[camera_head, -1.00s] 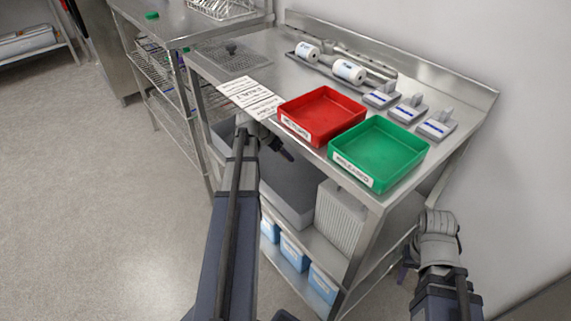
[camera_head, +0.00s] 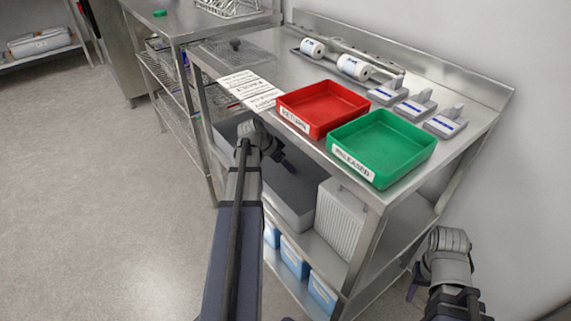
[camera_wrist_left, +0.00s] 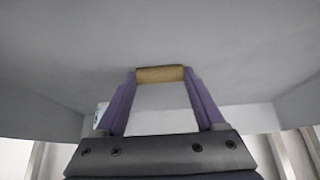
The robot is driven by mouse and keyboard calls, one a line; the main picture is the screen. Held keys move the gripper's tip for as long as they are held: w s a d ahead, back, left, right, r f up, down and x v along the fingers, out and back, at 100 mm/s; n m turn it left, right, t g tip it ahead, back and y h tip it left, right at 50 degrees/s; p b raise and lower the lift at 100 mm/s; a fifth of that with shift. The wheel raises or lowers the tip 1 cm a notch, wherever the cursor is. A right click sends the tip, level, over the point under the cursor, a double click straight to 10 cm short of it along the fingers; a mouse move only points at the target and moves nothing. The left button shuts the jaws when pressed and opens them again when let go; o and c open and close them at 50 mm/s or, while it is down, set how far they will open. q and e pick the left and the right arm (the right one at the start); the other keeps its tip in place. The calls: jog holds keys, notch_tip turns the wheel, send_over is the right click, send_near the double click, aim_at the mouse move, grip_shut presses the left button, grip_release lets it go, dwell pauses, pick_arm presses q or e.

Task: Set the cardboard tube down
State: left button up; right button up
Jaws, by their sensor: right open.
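A short tan cardboard tube (camera_wrist_left: 160,74) sits crosswise between the two purple fingertips of my left gripper (camera_wrist_left: 161,75) in the left wrist view. Each fingertip meets one end of it. Behind the tube is a plain grey surface with grey side walls. In the head view my left gripper (camera_head: 284,162) is below the table's front edge, at the grey bin (camera_head: 290,195) on the shelf; the tube is not visible there. My right gripper (camera_head: 412,284) is open, low at the right, away from the table, with its fingers partly hidden by the wrist.
A red tray (camera_head: 322,106) and a green tray (camera_head: 385,148) stand at the steel table's front edge, above the shelf. Paper labels (camera_head: 248,88), white rolls (camera_head: 353,67) and small grey devices (camera_head: 414,107) are also on top. A ribbed white box (camera_head: 338,215) stands beside the grey bin.

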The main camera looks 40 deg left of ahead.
pick_arm(q)
jog(key=o, duration=0.4)
jog(key=shift+r, duration=0.15)
jog(key=shift+r+p, duration=0.25)
jog(key=shift+p, duration=0.15)
jog(key=p+v, duration=0.5)
jog(key=v, duration=0.1)
jog(key=shift+r, duration=0.2)
jog(key=shift+s+a+r+p, duration=0.1)
jog(key=shift+s+r+p, duration=0.2)
jog(key=shift+p, duration=0.2)
jog(key=shift+f, duration=0.1)
